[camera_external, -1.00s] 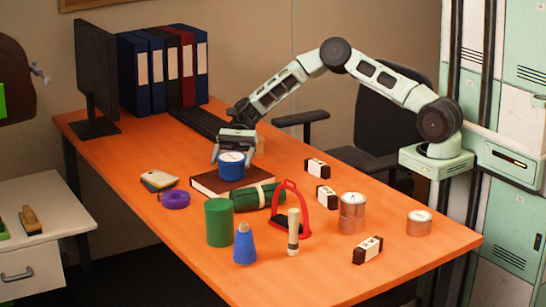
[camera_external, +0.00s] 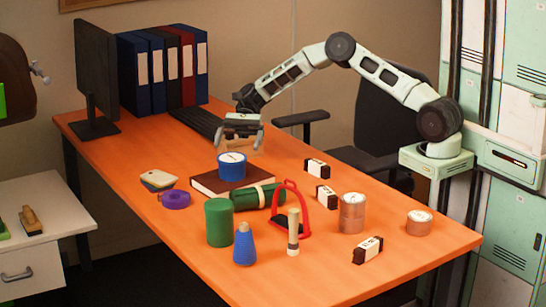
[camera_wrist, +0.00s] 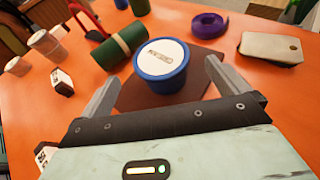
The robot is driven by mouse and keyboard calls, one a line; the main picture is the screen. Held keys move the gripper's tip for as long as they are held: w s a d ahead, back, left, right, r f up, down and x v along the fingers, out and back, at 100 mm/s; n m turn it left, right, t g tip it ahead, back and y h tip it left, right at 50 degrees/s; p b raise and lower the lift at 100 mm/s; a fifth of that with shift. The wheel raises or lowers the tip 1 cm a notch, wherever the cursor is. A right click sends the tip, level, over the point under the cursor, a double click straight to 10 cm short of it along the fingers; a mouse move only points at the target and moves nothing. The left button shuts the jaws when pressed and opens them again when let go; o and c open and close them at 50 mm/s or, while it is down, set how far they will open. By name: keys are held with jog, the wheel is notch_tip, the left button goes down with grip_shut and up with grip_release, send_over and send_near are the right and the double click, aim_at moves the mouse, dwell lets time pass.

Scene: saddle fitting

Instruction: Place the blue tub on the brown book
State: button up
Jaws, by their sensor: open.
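The blue tub (camera_external: 232,166) with a white lid stands upright on the brown book (camera_external: 206,186), which lies flat on the orange table. In the wrist view the tub (camera_wrist: 162,66) is ahead of the fingers and the book (camera_wrist: 203,92) shows beneath and around it. My gripper (camera_external: 240,142) is open and empty, above and slightly behind the tub. Its two fingers (camera_wrist: 172,92) are spread wide and do not touch the tub.
A green roll (camera_external: 258,197) lies close beside the book, with a red stirrup-shaped object (camera_external: 291,205) next to it. A purple tape roll (camera_external: 175,199) is at left. A green cylinder (camera_external: 219,222) and blue cone (camera_external: 244,245) stand in front.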

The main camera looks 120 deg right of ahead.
jog(key=shift+v, duration=2.35)
jog(key=r+n+g, duration=0.1)
jog(key=n+g, duration=0.1)
jog(key=n, duration=0.1)
send_over(243, 155)
jog(key=shift+s+d, duration=0.1)
jog(key=w+a+r+n+g, duration=0.1)
jog(key=w+a+n+g, duration=0.2)
jog(key=a, duration=0.8)
jog(key=a+r+n+g, duration=0.1)
jog(key=a+n+g, duration=0.25)
jog(key=a, duration=0.85)
jog(key=s+a+n+g+h, duration=0.1)
jog(key=s+a+n+h, duration=0.2)
jog(key=a, duration=0.6)
jog(key=s+a+n+g+h, duration=0.1)
jog(key=s+a+n, duration=0.4)
jog(key=a, duration=0.4)
jog(key=s+a+n+h, duration=0.1)
jog(key=s+a+n, duration=0.3)
jog(key=s, duration=0.4)
jog(key=s+a+n+h, duration=0.2)
jog(key=s+a+n, duration=0.2)
jog(key=s+n, duration=0.3)
jog(key=s+a+n+h, duration=0.2)
jog(key=s+a+n, duration=0.2)
jog(key=s, duration=0.6)
jog(key=shift+s+f+n+t, duration=0.3)
jog(key=shift+n+t, duration=0.15)
jog(key=shift+n, duration=0.7)
